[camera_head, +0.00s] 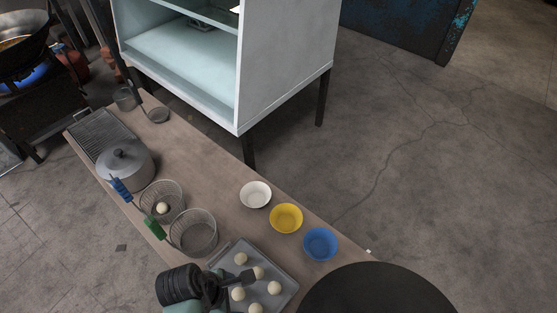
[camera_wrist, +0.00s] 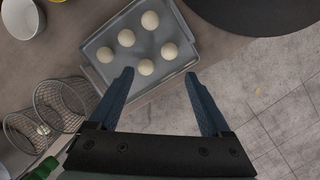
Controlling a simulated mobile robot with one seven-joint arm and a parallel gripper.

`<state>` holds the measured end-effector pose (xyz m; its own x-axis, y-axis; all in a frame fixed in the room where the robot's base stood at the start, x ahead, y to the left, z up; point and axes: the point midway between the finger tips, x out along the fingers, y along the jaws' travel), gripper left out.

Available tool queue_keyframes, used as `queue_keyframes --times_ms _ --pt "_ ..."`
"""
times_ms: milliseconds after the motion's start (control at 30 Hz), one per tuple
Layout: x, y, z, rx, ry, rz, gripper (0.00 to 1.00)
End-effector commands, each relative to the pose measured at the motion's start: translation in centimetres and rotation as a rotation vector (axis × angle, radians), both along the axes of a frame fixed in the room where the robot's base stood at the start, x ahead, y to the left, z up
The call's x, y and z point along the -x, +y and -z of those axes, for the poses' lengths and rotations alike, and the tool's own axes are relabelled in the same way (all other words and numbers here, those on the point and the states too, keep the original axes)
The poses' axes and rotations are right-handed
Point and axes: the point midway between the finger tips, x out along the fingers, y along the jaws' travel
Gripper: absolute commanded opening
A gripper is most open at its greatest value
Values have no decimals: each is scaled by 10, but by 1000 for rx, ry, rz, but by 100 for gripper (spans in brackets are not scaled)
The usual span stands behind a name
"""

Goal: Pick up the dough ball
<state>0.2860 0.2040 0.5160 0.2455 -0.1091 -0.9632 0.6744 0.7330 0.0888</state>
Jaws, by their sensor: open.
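Several pale round dough balls (camera_head: 274,288) lie on a grey metal tray (camera_head: 283,266) at the front of the table. In the wrist view the dough balls (camera_wrist: 146,67) are spread over the tray (camera_wrist: 136,52). One more pale ball (camera_head: 162,208) sits inside the left wire basket. My gripper (camera_head: 243,283) is over the tray in the head view and partly covers it. In the wrist view my gripper (camera_wrist: 158,76) is open and empty, its blue fingers apart. The nearest dough ball shows between and just beyond the fingertips. The height gap cannot be told.
Two wire baskets stand left of the tray, one with a ball (camera_head: 160,188) and one empty (camera_head: 194,232). White (camera_head: 255,194), yellow (camera_head: 286,217) and blue (camera_head: 320,243) bowls stand behind it. A dark round surface (camera_head: 378,293) is at right, a lidded pot (camera_head: 125,166) at left.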

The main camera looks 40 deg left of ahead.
Motion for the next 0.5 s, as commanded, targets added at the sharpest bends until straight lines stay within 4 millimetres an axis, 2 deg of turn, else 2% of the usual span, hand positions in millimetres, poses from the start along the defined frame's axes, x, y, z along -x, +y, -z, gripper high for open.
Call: queue_keyframes --times_ms 33,133,500 --pt "12 -6 16 38 26 -38 82" --pt "22 -13 28 78 51 -76 82" --pt "8 -22 89 79 53 -78 82"
